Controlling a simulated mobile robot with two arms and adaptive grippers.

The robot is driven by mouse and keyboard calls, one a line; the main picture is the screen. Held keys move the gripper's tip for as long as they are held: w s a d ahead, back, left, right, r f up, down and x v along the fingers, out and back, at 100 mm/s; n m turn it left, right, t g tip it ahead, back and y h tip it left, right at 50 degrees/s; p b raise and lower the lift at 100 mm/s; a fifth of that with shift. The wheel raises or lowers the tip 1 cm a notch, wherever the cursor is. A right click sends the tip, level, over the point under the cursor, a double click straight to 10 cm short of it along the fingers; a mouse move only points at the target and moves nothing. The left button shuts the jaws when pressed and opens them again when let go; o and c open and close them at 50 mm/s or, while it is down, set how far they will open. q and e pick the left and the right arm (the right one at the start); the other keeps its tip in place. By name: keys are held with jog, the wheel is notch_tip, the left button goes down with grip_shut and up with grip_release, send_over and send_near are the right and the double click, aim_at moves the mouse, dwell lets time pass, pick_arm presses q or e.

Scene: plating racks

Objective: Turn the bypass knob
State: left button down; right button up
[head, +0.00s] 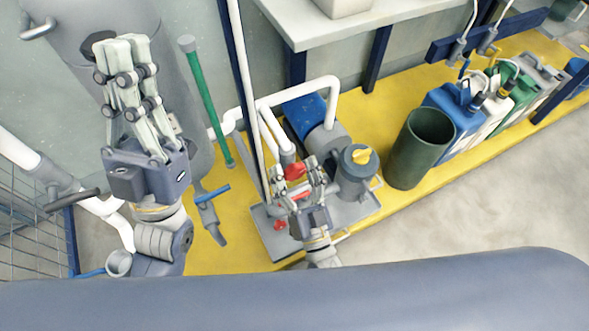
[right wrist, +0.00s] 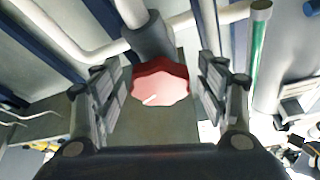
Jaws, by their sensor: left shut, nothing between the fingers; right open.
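A red faceted knob (head: 294,171) with a pale pointer mark sits on the grey and white piping. In the right wrist view the red knob (right wrist: 160,84) lies between the two fingers of my right gripper (right wrist: 163,78), with gaps visible on both sides. My right gripper (head: 300,176) is open around or just in front of it; exact depth is hard to tell. My left gripper (head: 122,48) is shut and empty, raised in front of a grey tank, far from the knob. No label shows which knob is the bypass one.
A blue motor (head: 304,113), white pipes (head: 310,90) and a thin upright pole are close by. A dark green bin (head: 418,148) and several jugs stand further right. Blue-handled valve (head: 213,196) is left.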

jog(key=v, duration=1.2)
